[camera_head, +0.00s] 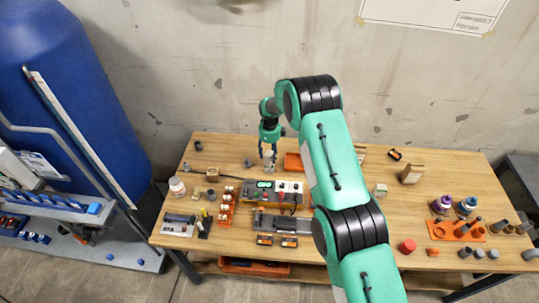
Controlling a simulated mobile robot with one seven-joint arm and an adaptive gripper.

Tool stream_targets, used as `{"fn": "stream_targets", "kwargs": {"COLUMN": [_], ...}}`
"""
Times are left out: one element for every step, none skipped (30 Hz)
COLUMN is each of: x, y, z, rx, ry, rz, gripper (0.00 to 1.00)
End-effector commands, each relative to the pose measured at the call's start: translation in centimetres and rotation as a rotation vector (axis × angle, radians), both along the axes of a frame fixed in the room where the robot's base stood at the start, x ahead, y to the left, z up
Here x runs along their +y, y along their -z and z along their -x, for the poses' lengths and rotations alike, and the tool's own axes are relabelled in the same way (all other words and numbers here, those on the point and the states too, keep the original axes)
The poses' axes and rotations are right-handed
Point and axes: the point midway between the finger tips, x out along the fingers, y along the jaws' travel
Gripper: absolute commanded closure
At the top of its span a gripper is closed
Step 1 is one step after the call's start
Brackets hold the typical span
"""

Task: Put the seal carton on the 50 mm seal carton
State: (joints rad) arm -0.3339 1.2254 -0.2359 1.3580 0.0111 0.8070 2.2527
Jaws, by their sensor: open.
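My gripper (267,153) is open and points down over the back middle of the wooden table (230,150). A small pale object (270,161) shows at its fingertips; whether it is a seal carton, or is touched, I cannot tell. A small pale box-like carton (380,190) stands right of my arm. A larger tan carton (411,174) stands farther right. Any labels are too small to read, so I cannot tell which is the 50 mm seal carton. Part of the table behind my arm is hidden.
An orange tray (292,162) lies right of my gripper, partly behind my arm. A test unit with green displays (265,185) stands in front. Purple and blue jars (441,204) and an orange rack (455,231) with pipe pieces stand at right. A white jar (177,187) is at left.

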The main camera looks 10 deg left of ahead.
Motion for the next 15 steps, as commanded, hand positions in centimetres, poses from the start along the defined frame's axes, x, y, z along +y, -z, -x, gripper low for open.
{"fn": "stream_targets", "kwargs": {"x": [0.0,0.0,0.0,0.0,0.0,0.0,0.0,0.0,0.0,0.0,0.0,0.0,0.0,0.0,0.0], "y": [-0.2,-0.4,-0.5,-0.7,-0.9,-1.2,-1.5,-1.7,-2.1,-2.5,-2.9,-3.4,-3.8,-4.2,-4.8], "z": [0.0,-0.1,-0.1,-0.1,-0.1,-0.1,-0.1,-0.1,-0.1,-0.1,-0.1,-0.2,-0.2,-0.2,-0.2], "rx": [0.0,-0.001,-0.001,-0.001,-0.001,-0.001,-0.001,-0.001,-0.001,-0.001,-0.001,-0.003,-0.003,-0.003,-0.003], "ry": [0.0,0.0,0.0,0.0,0.0,0.0,0.0,0.0,0.0,0.0,0.0,0.0,0.0,0.0,0.0], "rz": [0.0,-0.001,-0.001,-0.001,-0.001,-0.001,-0.001,-0.001,0.0,-0.001,-0.001,-0.001,-0.001,-0.001,-0.001], "gripper": [0.49,0.49,0.49,0.49,0.49,0.49,0.49,0.49,0.49,0.49,0.49,0.49,0.49,0.49,0.49]}}
